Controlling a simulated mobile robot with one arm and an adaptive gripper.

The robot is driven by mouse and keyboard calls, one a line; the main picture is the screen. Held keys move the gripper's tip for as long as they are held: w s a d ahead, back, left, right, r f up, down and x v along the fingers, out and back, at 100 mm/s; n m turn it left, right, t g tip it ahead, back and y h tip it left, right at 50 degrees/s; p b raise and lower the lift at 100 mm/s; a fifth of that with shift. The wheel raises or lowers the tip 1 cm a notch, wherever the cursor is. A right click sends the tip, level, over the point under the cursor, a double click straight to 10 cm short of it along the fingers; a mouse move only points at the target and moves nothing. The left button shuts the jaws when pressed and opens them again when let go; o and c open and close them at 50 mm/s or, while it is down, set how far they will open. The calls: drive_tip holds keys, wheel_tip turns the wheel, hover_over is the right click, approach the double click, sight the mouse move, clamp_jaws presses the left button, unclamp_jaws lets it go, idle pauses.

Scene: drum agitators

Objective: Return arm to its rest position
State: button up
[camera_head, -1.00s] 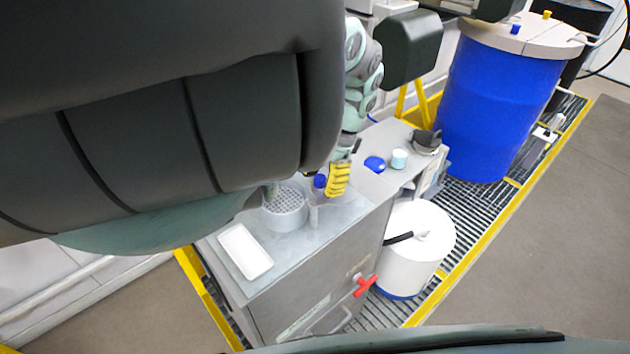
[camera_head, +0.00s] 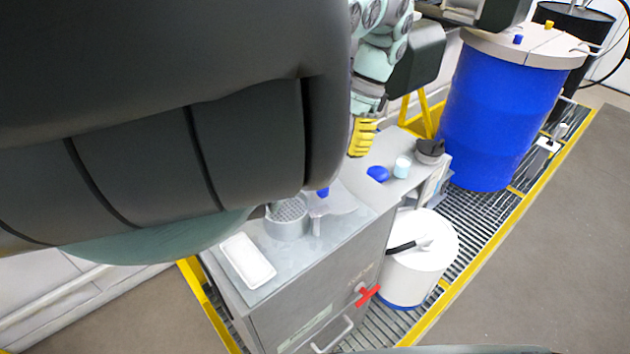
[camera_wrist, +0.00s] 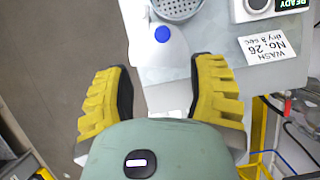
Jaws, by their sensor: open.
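My gripper (camera_head: 361,138) is raised above the grey bench, its yellow ribbed fingers pointing down. In the wrist view my gripper (camera_wrist: 164,95) has its two fingers wide apart, with nothing held between them. A blue-capped container (camera_head: 322,192) stands on the bench below and left of the gripper in the head view, apart from it and partly hidden by a large dark body part. Its blue cap (camera_wrist: 162,34) shows beyond the fingertips in the wrist view.
The bench holds a perforated round basin (camera_head: 288,217), a white tray (camera_head: 247,260), a blue item (camera_head: 377,174) and a light-blue-and-white cup (camera_head: 402,166). A big blue drum (camera_head: 503,115) and white drum (camera_head: 420,257) stand right. The grey floor is open at far right.

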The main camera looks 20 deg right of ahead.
drive_tip(key=shift+d+r, duration=0.15)
drive_tip(key=shift+r, duration=0.2)
